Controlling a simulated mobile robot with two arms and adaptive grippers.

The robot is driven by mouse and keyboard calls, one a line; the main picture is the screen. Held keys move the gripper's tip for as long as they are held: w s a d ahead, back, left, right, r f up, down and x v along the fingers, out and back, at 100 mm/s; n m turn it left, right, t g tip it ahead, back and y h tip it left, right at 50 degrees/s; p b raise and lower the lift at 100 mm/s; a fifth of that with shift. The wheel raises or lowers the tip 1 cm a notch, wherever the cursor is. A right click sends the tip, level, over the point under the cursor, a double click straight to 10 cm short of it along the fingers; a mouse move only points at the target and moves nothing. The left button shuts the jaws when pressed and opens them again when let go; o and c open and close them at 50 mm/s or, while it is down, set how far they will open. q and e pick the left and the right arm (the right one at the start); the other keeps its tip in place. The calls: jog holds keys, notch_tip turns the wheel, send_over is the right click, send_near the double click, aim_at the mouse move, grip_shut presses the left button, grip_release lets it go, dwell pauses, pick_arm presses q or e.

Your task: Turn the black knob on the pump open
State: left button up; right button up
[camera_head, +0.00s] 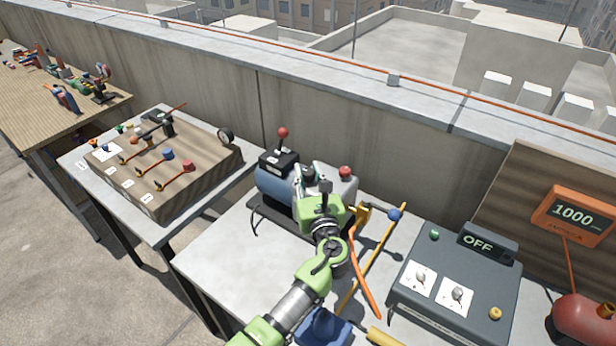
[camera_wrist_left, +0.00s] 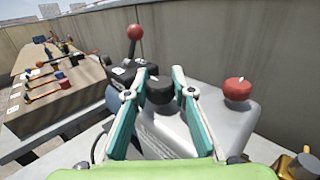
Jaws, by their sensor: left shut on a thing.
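The pump (camera_head: 276,188) stands on the grey table, with a blue motor part and a grey body (camera_wrist_left: 210,120). A black knob (camera_wrist_left: 159,90) shows in the left wrist view, on top of the grey body. My left gripper (camera_wrist_left: 160,84) has its two teal-lined fingers on either side of this knob and is shut on it. In the head view my left gripper (camera_head: 312,178) is over the pump and hides the knob. A red knob (camera_head: 345,172) sits to the right; it also shows in the left wrist view (camera_wrist_left: 237,88). My right gripper is not in view.
A yellow pipe with a blue knob (camera_head: 394,214) and an orange hose (camera_head: 362,275) lie right of my arm. A control box reading OFF (camera_head: 484,243) stands further right. A valve board (camera_head: 165,160) is left.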

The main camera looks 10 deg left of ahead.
pick_arm(q)
jog(key=o, duration=1.1)
jog(key=v, duration=1.2)
jog(key=shift+s, duration=0.1)
jog(key=shift+f, duration=0.1)
